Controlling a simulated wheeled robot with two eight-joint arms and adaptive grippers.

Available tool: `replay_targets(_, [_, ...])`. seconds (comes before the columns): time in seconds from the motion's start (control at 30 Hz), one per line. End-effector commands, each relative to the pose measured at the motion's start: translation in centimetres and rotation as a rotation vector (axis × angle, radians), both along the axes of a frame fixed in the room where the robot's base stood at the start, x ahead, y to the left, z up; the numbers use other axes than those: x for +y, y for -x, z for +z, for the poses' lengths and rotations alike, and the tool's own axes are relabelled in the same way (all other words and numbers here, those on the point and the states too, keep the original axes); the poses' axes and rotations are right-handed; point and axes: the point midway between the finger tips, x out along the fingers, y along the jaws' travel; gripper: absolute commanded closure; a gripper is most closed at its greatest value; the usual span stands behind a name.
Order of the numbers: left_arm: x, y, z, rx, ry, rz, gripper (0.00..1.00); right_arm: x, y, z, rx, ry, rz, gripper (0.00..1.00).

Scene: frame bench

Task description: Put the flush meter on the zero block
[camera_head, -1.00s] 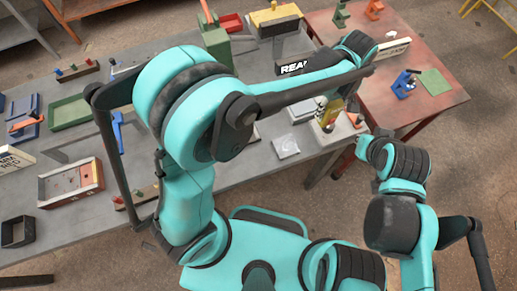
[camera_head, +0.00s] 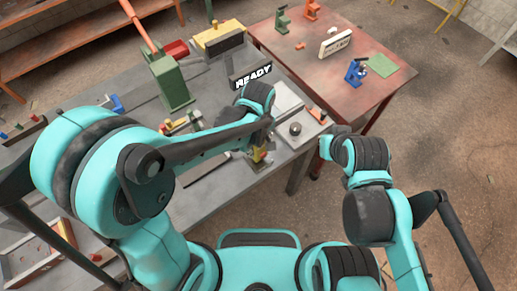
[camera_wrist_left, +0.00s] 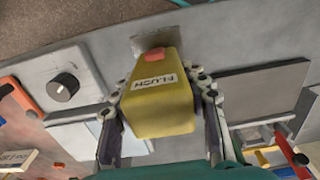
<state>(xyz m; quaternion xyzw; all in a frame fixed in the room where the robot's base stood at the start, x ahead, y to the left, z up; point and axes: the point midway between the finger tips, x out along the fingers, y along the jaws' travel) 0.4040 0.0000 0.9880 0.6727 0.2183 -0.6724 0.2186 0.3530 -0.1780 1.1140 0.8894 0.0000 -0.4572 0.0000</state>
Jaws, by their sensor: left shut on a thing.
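The flush meter is a yellow block with a FLUSH label and a red top button; it fills the middle of the left wrist view (camera_wrist_left: 162,95). My left gripper (camera_wrist_left: 160,125) is shut on it, one finger along each side. In the head view the meter (camera_head: 261,156) shows partly below my left wrist, near the bench's front edge. A small shiny plate (camera_wrist_left: 150,38) lies behind the meter's top end, partly hidden. I cannot tell for sure which plate is the zero block, or whether the meter touches anything. My right gripper (camera_head: 327,148) is right of the bench, its fingers unclear.
A pale plate with a black knob (camera_head: 295,129) sits at the bench's right end. A dark grey plate (camera_wrist_left: 262,93) lies beside the gripper in the wrist view. A READY sign (camera_head: 252,76) and green stand (camera_head: 171,82) are behind. A red table (camera_head: 330,75) adjoins.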

Motion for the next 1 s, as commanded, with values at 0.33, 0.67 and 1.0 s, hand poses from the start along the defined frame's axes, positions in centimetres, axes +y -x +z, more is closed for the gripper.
replay_targets(0.33, [0.0, 0.0, -2.2, 0.000, 0.000, 0.000, 0.89, 0.0, 0.0, -0.8, 0.000, 0.000, 0.000, 1.00])
replay_targets(0.67, [0.0, 0.0, -2.5, 0.000, 0.000, 0.000, 0.35, 0.0, 0.0, -1.1, 0.000, 0.000, 0.000, 1.00])
replay_targets(1.0, [0.0, 0.0, -1.8, 0.000, 0.000, 0.000, 0.35, 0.0, 0.0, -0.5, 0.000, 0.000, 0.000, 1.00])
